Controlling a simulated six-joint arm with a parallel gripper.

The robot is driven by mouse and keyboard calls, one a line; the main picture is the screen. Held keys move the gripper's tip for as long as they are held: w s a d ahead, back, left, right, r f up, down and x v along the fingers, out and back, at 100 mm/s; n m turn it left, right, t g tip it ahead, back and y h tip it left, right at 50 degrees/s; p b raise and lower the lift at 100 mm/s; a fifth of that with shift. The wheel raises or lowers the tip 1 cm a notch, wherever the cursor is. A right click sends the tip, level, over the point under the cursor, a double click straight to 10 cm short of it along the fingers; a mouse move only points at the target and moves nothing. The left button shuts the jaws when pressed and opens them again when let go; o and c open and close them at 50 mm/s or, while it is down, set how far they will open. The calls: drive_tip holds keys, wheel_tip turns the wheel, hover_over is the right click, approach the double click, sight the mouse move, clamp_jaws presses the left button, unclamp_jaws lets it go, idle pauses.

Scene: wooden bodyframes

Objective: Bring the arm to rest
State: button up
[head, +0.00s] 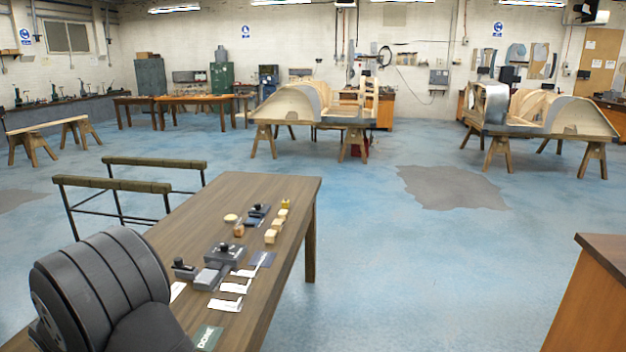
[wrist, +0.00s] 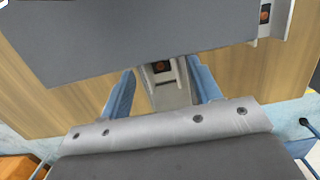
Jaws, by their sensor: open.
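My gripper (wrist: 161,80) shows in the wrist view as two blue fingers standing apart, with no object visibly held between them. A wood-coloured surface (wrist: 230,82) lies beyond the fingers. A large flat grey shape crosses the top of the wrist view, and I cannot tell what it is. In the head view I cannot make out my gripper. A dark, ribbed rounded body that looks like part of my arm fills the lower left and hides the near left of the wooden table (head: 285,196).
Small wooden blocks (head: 270,236), grey metal fixtures (head: 212,276), white cards (head: 229,304) and a dark green card marked DONE (head: 206,337) lie on the table. Wooden bodyframes (head: 300,103) stand on trestles behind. The blue floor to the right is largely clear; a brown cabinet (head: 598,290) stands lower right.

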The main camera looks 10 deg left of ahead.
wheel_tip(320, 180, up, 11)
drive_tip(key=s, duration=0.1)
drive_tip(key=f, duration=0.8)
drive_tip(key=w+f, duration=0.1)
drive_tip(key=f, duration=0.3)
drive_tip(key=shift+r, duration=0.25)
wheel_tip(320, 180, up, 17)
drive_tip(key=d+f, duration=0.4)
drive_tip(key=d, duration=0.7)
drive_tip(key=d+f, duration=0.5)
drive_tip(key=d, duration=0.7)
drive_tip(key=s+a+f, duration=0.3)
drive_tip(key=s+a, duration=0.1)
drive_tip(key=a, duration=0.1)
drive_tip(key=shift+s+f, duration=0.25)
drive_tip(key=shift+f, duration=0.05)
